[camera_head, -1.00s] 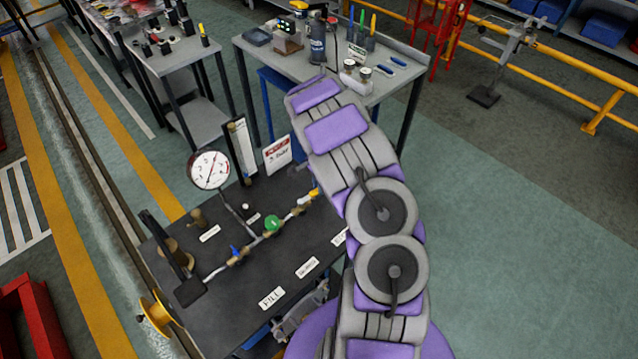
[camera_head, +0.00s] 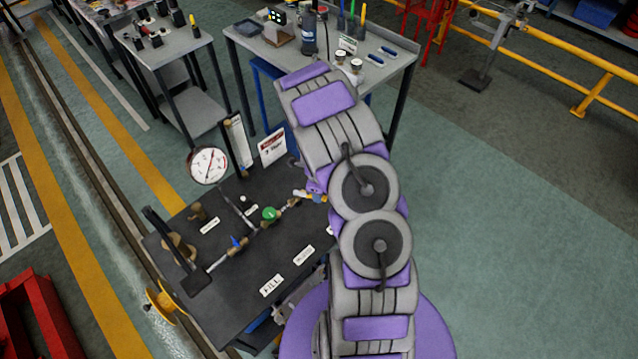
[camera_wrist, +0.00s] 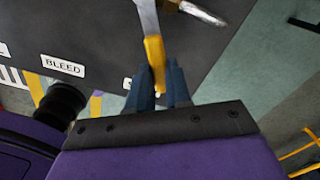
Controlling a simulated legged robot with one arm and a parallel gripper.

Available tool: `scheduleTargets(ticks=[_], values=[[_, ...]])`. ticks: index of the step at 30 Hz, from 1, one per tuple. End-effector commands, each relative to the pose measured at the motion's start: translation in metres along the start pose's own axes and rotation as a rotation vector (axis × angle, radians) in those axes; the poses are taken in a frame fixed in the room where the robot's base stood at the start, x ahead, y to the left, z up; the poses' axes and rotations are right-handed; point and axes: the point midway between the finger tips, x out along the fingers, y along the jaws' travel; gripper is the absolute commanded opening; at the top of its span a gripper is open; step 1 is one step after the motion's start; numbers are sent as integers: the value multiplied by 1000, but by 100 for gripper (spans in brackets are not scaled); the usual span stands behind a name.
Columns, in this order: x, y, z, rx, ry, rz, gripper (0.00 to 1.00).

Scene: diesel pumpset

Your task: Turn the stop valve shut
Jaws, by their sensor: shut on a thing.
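The pipe run on the dark bench top carries a yellow lever handle (camera_head: 300,195), a green handle (camera_head: 269,213) and a blue handle (camera_head: 236,242). In the wrist view the yellow lever (camera_wrist: 154,50) hangs between the blue fingers of my gripper (camera_wrist: 158,78), which is shut on it. The lever's metal stem runs up to the top edge of that view. In the head view my arm hides most of the gripper, at the right end of the pipe. I cannot read a stop label on any valve.
A round gauge (camera_head: 208,165) and a red-and-white sign (camera_head: 272,147) stand behind the pipe. A grey table (camera_head: 393,75) with bottles stands behind my arm. Floor to the right is clear.

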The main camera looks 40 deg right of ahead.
Motion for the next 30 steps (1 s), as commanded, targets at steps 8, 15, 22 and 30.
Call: scheduleTargets(ticks=[8, 15, 22, 30], values=[[-6, 16, 5, 249, -3, -5, 0], [-5, 28, 8, 416, -4, -3, 0], [-4, 32, 12, 507, -6, -7, 0], [-2, 34, 13, 548, -8, -7, 0]])
